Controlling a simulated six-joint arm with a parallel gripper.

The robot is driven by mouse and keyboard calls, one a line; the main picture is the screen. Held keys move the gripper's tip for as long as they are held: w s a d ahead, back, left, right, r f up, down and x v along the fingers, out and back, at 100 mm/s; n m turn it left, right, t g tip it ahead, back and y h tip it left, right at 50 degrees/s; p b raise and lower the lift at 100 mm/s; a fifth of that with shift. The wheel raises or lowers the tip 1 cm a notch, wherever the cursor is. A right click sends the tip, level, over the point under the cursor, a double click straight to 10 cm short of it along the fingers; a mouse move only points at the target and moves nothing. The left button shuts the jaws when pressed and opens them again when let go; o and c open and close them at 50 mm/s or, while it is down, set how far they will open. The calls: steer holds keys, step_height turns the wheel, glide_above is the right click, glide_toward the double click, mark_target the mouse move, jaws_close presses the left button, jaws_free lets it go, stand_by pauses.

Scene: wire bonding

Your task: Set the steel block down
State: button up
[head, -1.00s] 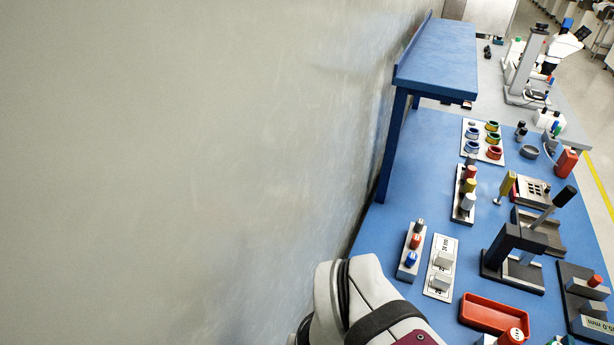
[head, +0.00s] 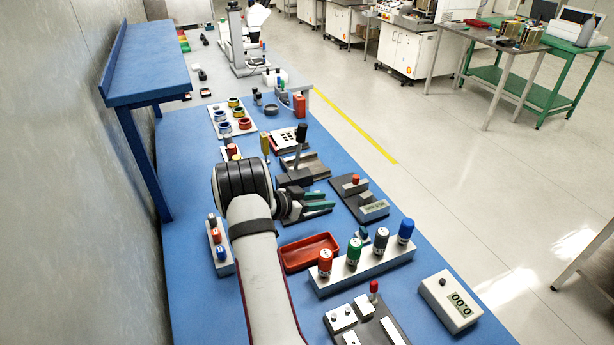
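My gripper (head: 318,202) is over the middle of the blue bench, beside the dark lever fixture (head: 294,178). Its two teal-tipped fingers point right, one above the other in the picture. I cannot tell whether anything is between them. I cannot pick out the steel block; my arm and wrist cover part of the bench, including where a white plate with pale metal blocks stood in the earlier view.
A red tray (head: 309,252) and a rack of coloured-capped cylinders (head: 366,268) lie nearer than the gripper. A blue shelf (head: 150,60) stands at the left wall. Some blue bench remains bare.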

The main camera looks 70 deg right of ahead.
mark_target(364, 196)
steer(key=x, duration=1.7)
steer(key=shift+s+d+f, duration=0.15)
jaws_close()
